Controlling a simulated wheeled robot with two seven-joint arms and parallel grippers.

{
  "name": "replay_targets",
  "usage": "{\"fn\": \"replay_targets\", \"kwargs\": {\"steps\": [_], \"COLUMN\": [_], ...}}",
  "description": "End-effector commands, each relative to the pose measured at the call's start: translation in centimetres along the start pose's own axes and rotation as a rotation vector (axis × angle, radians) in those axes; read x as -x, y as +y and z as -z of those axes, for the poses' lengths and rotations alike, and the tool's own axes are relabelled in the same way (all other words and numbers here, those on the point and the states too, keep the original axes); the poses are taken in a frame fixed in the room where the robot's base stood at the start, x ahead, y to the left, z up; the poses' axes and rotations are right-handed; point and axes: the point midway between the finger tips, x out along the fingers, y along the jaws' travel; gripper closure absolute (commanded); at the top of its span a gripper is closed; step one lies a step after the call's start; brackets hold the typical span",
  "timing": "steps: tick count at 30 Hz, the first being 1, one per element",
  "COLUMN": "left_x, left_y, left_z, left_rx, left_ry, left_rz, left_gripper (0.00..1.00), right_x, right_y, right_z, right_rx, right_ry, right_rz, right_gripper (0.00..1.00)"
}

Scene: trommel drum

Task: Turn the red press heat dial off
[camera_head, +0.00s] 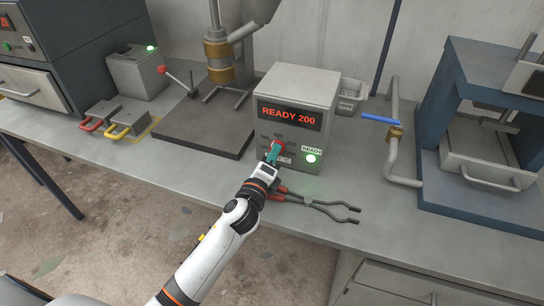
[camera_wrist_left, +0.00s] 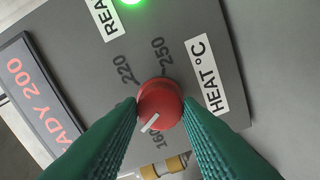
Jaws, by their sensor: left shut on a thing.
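The grey press heat controller box (camera_head: 323,93) stands on the bench; its display reads "READY 200" and a green light (camera_head: 310,158) is lit. Its red heat dial (camera_head: 277,144) is partly covered by my left gripper (camera_head: 271,155). In the left wrist view the round red dial (camera_wrist_left: 160,98) sits between the two green fingertips, shut on its sides. Its white mark (camera_wrist_left: 150,123) points down-left in that view. The labels 220, 250 and 160 show around it; the left finger hides part of the scale. My right gripper is not in view.
Red-handled tongs (camera_head: 318,205) lie on the bench just right of my left gripper. A blue-framed press (camera_head: 480,140) stands at right, with a pipe and brass fitting (camera_head: 395,131) beside it. A dark plate (camera_head: 205,133) lies left of the box.

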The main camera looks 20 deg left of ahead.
Motion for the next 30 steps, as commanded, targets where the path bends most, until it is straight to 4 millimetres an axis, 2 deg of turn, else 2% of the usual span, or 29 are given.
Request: {"fn": "replay_targets", "kwargs": {"steps": [17, 30], "left_x": [0.0, 0.0], "left_y": [-0.1, -0.1], "left_z": [0.0, -0.1], "left_rx": [0.552, 0.969], "left_ry": [0.001, 0.002], "left_rz": [0.003, 0.004], "left_gripper": [0.91, 0.91], "right_x": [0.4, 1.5], "right_y": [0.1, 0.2], "right_z": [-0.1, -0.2], "right_rx": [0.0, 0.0], "right_ry": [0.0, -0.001], "right_rz": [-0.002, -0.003], "right_gripper": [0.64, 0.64]}}
